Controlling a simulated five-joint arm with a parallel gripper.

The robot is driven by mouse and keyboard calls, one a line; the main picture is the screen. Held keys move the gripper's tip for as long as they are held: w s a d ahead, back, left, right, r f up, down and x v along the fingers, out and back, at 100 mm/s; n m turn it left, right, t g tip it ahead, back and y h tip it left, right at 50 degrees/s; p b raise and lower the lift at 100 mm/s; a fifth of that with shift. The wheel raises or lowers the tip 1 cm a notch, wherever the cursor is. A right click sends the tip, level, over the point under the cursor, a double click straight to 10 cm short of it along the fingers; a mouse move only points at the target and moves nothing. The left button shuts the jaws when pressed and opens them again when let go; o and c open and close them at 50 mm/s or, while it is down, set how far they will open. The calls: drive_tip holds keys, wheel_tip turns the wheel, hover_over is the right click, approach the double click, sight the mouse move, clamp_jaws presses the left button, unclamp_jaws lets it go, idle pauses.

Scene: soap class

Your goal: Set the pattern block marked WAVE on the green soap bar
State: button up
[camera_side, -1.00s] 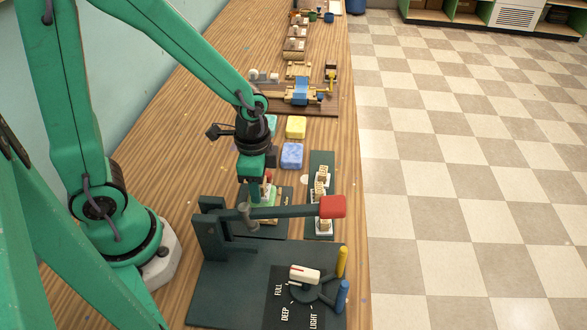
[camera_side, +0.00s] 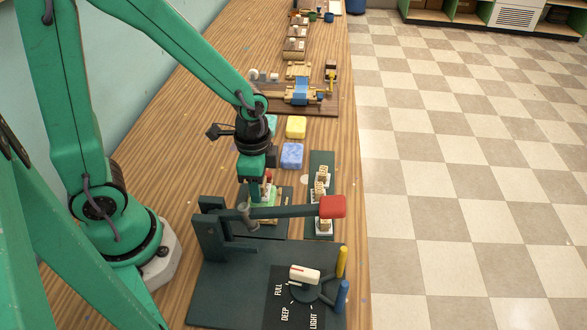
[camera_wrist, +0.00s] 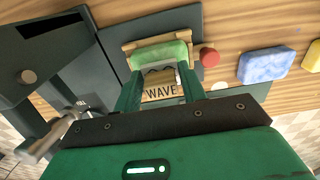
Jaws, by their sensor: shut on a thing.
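My gripper (camera_wrist: 160,92) is shut on the block marked WAVE (camera_wrist: 161,91), with a green finger on each side of it. The lettering faces the wrist camera. The green soap bar (camera_wrist: 158,55) lies in a wooden cradle just beyond the block in the wrist view. The block hides the bar's near part, and I cannot tell whether the two touch. In the side view my gripper (camera_side: 252,198) points down at the green soap bar (camera_side: 266,196), on the dark press base. The held block is hard to make out there.
The press lever with its red end (camera_side: 333,207) crosses in front of my gripper. A rack of pattern blocks (camera_side: 322,188) stands to the right. Blue (camera_side: 291,155) and yellow (camera_side: 296,127) soap bars lie behind. A red knob (camera_wrist: 210,57) sits beside the cradle.

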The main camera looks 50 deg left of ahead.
drive_tip(key=shift+f, duration=0.6)
idle(0.9)
drive_tip(key=o, duration=1.5)
drive_tip(key=shift+c, duration=0.2)
drive_tip(key=shift+r, duration=0.2)
drive_tip(key=shift+r, duration=2.8)
drive_tip(key=shift+r, duration=0.15)
